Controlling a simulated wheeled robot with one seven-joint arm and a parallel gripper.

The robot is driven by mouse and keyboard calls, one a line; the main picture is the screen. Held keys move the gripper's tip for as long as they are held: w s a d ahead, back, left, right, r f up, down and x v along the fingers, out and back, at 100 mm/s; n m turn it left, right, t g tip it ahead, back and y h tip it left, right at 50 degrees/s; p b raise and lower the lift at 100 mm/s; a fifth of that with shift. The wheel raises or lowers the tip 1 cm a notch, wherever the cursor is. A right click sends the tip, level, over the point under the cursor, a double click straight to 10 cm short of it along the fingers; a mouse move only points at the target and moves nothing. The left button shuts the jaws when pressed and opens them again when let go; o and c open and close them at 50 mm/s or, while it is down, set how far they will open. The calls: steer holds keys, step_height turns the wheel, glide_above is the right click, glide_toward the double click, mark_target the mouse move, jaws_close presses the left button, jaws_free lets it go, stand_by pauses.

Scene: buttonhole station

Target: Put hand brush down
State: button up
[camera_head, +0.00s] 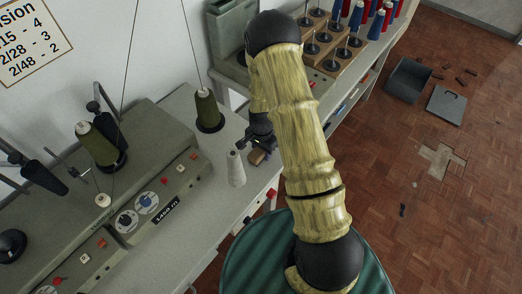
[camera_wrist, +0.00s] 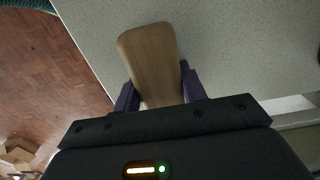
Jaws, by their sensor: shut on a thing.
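The hand brush (camera_wrist: 152,58) shows in the wrist view as a pale wooden piece with a rounded end, sticking out between the two dark fingers. My gripper (camera_wrist: 157,88) is shut on it. In the head view my gripper (camera_head: 259,140) is over the grey worktop (camera_head: 222,133), partly hidden by my arm, and a small brown bit of the brush (camera_head: 257,157) shows below it. The brush is over the worktop near its front edge; I cannot tell whether it touches the surface. Its bristles are not visible.
A white thread cone (camera_head: 236,168) stands close left of my gripper, and an olive spool (camera_head: 208,109) stands behind it. A grey-green machine (camera_head: 150,190) fills the worktop's left. A rack of spools (camera_head: 325,40) stands at the back. A dustpan (camera_head: 446,104) and bin (camera_head: 408,80) are on the floor.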

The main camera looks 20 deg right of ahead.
steer(key=o, duration=1)
steer(key=shift+f, duration=0.1)
step_height(320, 180, up, 12)
steer(key=b, duration=0.1)
steer(key=shift+r, duration=0.25)
steer(key=s+r+n+t, duration=0.2)
steer(key=s+r+n, duration=0.8)
steer(key=s+r, duration=0.2)
steer(key=shift+s+r+n+t, duration=0.3)
steer(key=shift+s+n, duration=0.1)
steer(key=shift+s, duration=0.7)
steer(key=shift+a, duration=0.1)
